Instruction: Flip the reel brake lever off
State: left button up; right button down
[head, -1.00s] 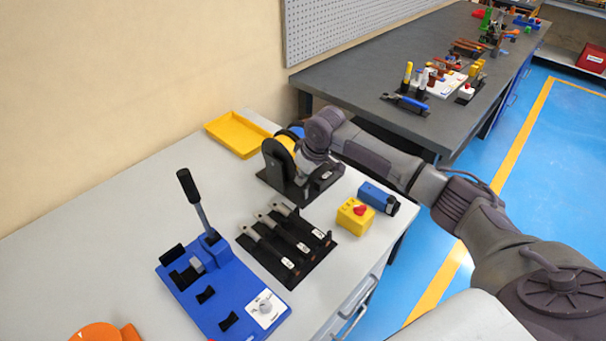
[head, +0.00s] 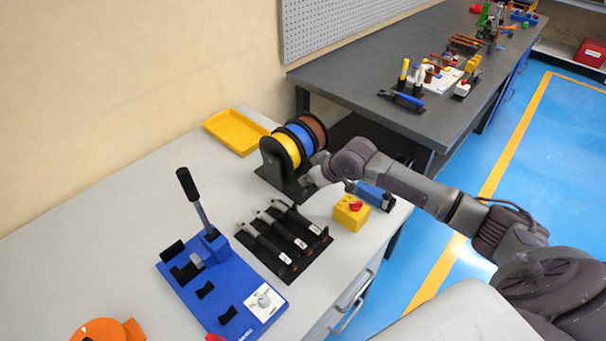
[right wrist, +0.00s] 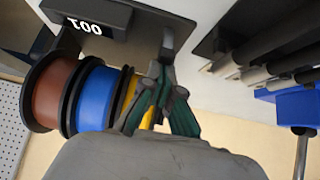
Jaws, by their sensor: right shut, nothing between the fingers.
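The reel stand (head: 265,150) holds a yellow reel, a blue reel (head: 301,140) and a brown reel side by side on a black base. It also shows in the right wrist view, with the blue reel (right wrist: 96,96) left of my fingers. My right gripper (head: 306,183) is at the front right of the stand, low over its base. In the right wrist view the gripper (right wrist: 166,82) has its fingers together and empty, in front of the yellow reel. I cannot make out the brake lever for certain; the gripper covers part of the base. My left gripper is out of view.
Near my right arm are a yellow box with a red button (head: 351,212) and a blue cylinder (head: 372,195). Black-handled tools (head: 284,240) lie in front of the stand. A blue bender (head: 222,285) with an upright lever stands left; a yellow tray (head: 236,132) lies behind.

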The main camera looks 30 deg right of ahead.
jog(key=shift+s+d+f+t+y, duration=0.15)
jog(key=shift+s+t+y, duration=0.15)
jog(key=shift+s+t, duration=0.25)
jog(key=shift+w, duration=0.15)
jog(key=shift+s+d+r+p, duration=0.2)
jog(key=shift+s+p, duration=0.55)
jog(key=shift+p, duration=0.2)
